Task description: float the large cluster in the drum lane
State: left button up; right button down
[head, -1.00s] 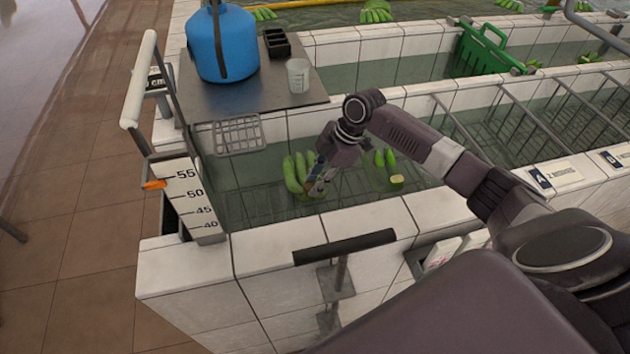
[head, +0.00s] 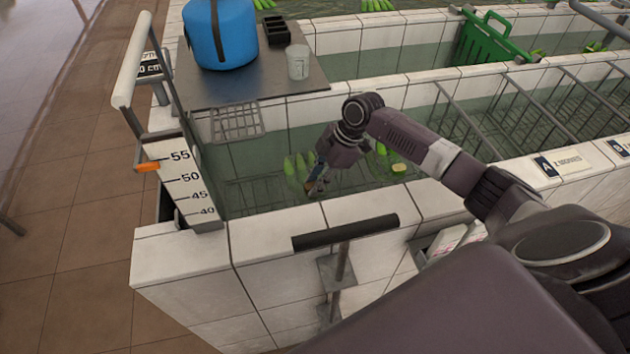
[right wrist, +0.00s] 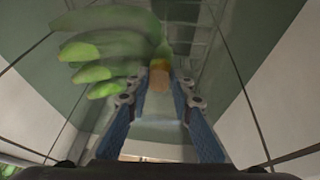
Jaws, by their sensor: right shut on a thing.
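The large cluster, a hand of green bananas (head: 296,168), is in the water of the near tiled lane, beside the blue drum (head: 220,34). In the right wrist view its green fingers (right wrist: 92,60) spread to the left, and its brown cut stem (right wrist: 160,77) lies between my fingertips. My right gripper (head: 315,187) reaches down over the lane wall and is shut on this stem. The lower part of the cluster looks pale and blurred under the water. My left gripper is not in view.
Another green piece with a pale cut end (head: 399,167) is in the water right of my gripper. A wire basket (head: 237,121) hangs from the metal shelf (head: 262,82). A depth gauge (head: 182,178) stands at the left corner. Metal bars (head: 538,109) cross the lane at right.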

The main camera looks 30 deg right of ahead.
jog(key=shift+f+b, duration=0.55)
jog(key=shift+f, duration=0.5)
dwell(0.4)
jog(key=c, duration=1.6)
grip_release()
jog(key=shift+s+f, duration=0.15)
jog(key=w+a+r+p+v, duration=0.1)
jog(key=a+p+v, duration=0.1)
jog(key=p+v, duration=0.4)
jog(key=w+a+p+v, duration=0.1)
jog(key=p+v, duration=0.4)
jog(key=v, duration=0.8)
jog(key=w+a+r+p+v, duration=0.1)
jog(key=a+p+v, duration=0.1)
jog(key=p+v, duration=0.4)
jog(key=shift+a+p+v, duration=0.2)
jog(key=shift+v, duration=0.75)
jog(key=shift+a+p+v, duration=0.15)
jog(key=shift+v, duration=0.8)
jog(key=shift+r, duration=0.1)
